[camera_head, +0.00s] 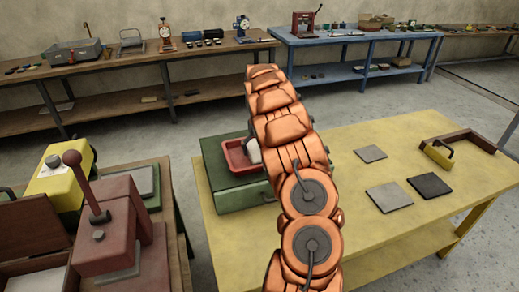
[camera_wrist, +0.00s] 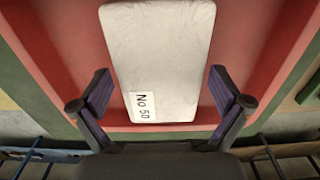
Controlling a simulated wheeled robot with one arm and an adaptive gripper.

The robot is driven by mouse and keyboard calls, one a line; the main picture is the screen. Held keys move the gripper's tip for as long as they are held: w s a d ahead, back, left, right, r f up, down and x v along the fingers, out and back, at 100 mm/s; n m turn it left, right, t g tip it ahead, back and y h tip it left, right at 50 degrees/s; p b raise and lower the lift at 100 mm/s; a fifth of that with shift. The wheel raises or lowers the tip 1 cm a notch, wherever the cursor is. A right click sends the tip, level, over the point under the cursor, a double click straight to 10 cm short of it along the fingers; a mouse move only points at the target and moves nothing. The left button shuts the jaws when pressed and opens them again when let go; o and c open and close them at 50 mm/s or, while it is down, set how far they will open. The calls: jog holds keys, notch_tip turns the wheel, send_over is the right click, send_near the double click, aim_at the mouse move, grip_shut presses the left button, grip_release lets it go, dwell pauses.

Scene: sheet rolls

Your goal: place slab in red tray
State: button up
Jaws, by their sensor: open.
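The slab is a pale, off-white block (camera_wrist: 165,55) with a label reading "No 50", seen in the wrist view. It lies inside the red tray (camera_wrist: 265,85), with red floor and walls around it. In the head view, part of the slab (camera_head: 254,151) shows in the red tray (camera_head: 233,156), which sits on a green case; my arm hides the rest. My gripper (camera_wrist: 160,92) is open, with one finger on each side of the slab's near end and visible gaps between. The gripper is hidden behind my arm in the head view.
The green case (camera_head: 222,185) stands on a yellow table (camera_head: 350,225). Several flat grey plates (camera_head: 389,196) lie to the right, near a wooden corner piece with a yellow block (camera_head: 438,154). A red lever press (camera_head: 105,225) stands on the bench at left.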

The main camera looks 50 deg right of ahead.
aim_at(258, 149)
notch_tip(258, 149, up, 12)
jog(key=b, duration=0.4)
dwell(0.3)
jog(key=s+a+r+n, duration=0.1)
jog(key=s+a+r, duration=0.15)
jog(key=a, duration=0.65)
jog(key=s+a+r+g, duration=0.1)
jog(key=s+a, duration=0.3)
jog(key=a, duration=0.5)
jog(key=s+a+r+n, duration=0.1)
jog(key=s+a, duration=0.2)
jog(key=a, duration=0.7)
jog(key=s+a+f+n, duration=0.2)
jog(key=s+a+f, duration=0.2)
jog(key=s+a, duration=0.3)
jog(key=s+a+f+n, duration=0.1)
jog(key=s+a+f, duration=0.3)
jog(key=s, duration=1.2)
jog(key=a, duration=0.4)
jog(key=shift+s+a+f+n+g, duration=0.15)
jog(key=shift+s+a+n+g, duration=0.15)
jog(key=shift+n+g, duration=0.1)
